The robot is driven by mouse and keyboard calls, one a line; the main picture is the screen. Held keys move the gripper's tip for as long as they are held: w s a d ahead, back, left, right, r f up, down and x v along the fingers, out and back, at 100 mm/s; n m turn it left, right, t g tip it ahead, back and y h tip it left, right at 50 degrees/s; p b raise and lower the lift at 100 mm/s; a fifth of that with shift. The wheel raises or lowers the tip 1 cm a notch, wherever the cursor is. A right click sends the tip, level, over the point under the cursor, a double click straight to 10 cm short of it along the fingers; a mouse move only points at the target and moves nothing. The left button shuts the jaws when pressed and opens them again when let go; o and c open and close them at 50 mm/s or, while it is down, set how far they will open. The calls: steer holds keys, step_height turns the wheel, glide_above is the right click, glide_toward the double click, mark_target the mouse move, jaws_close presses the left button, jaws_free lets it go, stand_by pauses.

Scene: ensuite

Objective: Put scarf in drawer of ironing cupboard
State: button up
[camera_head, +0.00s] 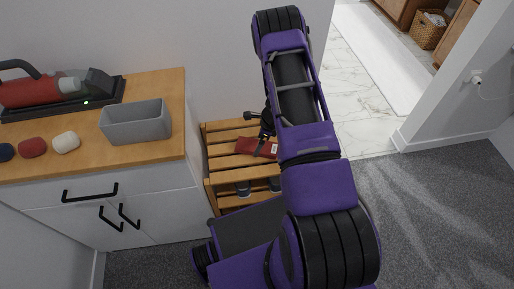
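A folded dark red cloth (257,148), which looks like the scarf, lies on the top of a slatted wooden rack (222,136). My gripper (266,136) points down at the cloth's upper edge, beside or over it. My arm and the small scale hide its fingertips, so I cannot tell whether they touch the cloth or are open. The white cupboard (162,207) with a wooden top stands to the left. Its drawer (92,192) with a black bar handle appears shut, above doors with two black handles.
On the cupboard top are a grey bin (136,122), a red and black appliance on a dark base (62,107), and dark blue, red (32,148) and white (66,142) rolls. Shoes (243,188) sit on the rack's lower shelf. Grey carpet (440,215) is clear at right.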

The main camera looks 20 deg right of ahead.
steer(key=shift+x, duration=0.85)
steer(key=shift+r, duration=0.1)
steer(key=c, duration=1.3)
